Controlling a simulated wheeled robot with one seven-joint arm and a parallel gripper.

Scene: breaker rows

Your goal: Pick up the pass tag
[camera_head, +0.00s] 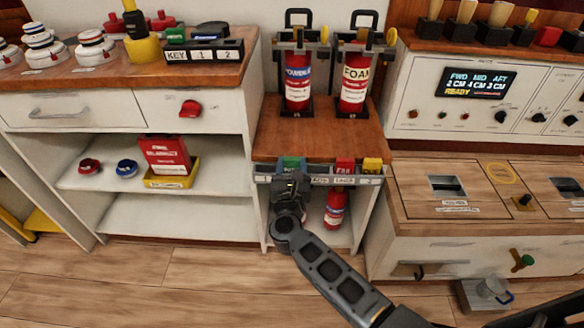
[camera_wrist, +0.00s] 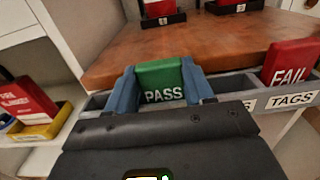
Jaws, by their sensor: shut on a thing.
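The green pass tag (camera_wrist: 160,82) stands upright at the grey tag rail along the front of the wooden counter. My gripper (camera_wrist: 166,90) has its two blue-grey fingers on either side of the tag and is shut on it. In the head view the green tag (camera_head: 291,163) shows just above my gripper (camera_head: 290,178), which hides its lower part. I cannot tell whether the tag's bottom is still in its slot. A red fail tag (camera_wrist: 289,68) stands to the right in the same rail (camera_wrist: 240,86), above a TAGS label.
A yellow tag (camera_head: 372,164) sits at the rail's right end. Two extinguishers, powder (camera_head: 298,82) and foam (camera_head: 354,80), stand at the counter's back. A small red extinguisher (camera_head: 334,208) stands below the rail. The counter top (camera_head: 318,135) behind the tags is clear.

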